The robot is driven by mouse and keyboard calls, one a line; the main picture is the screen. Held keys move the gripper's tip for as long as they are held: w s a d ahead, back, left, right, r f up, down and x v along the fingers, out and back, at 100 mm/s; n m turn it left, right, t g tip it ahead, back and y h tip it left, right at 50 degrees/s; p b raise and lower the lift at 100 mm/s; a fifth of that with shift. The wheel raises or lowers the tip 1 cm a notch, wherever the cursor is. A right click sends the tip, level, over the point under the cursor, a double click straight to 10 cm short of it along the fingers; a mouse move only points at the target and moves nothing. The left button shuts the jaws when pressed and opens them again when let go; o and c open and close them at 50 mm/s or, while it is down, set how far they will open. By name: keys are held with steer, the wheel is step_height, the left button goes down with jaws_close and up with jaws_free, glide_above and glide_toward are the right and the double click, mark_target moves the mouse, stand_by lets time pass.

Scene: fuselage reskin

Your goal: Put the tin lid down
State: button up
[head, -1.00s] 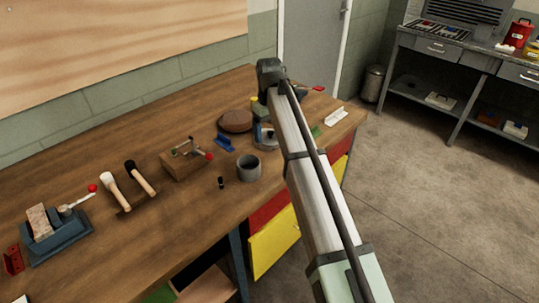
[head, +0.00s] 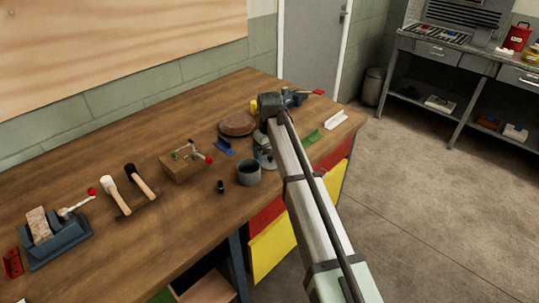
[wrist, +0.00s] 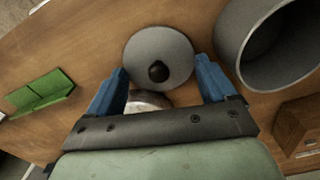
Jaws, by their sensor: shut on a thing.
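The tin lid (wrist: 172,43) is a grey disc with a black knob, seen from above in the wrist view. An open grey tin (wrist: 232,45) stands to the right in the wrist view, apart from the lid. The tin (head: 248,175) also shows near the front edge of the bench in the head view. There my arm mostly hides the gripper and lid.
A pale round thing (wrist: 149,99) shows partly behind my gripper. In the head view, a brown disc (head: 237,124), a blue piece (head: 222,147) and a small black piece (head: 221,186) lie nearby. Bare bench (head: 160,215) extends left.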

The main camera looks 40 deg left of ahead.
steer(key=o, duration=0.7)
steer(key=shift+f, duration=0.1)
step_height(320, 180, up, 12)
steer(key=shift+r, duration=0.15)
stand_by(0.6)
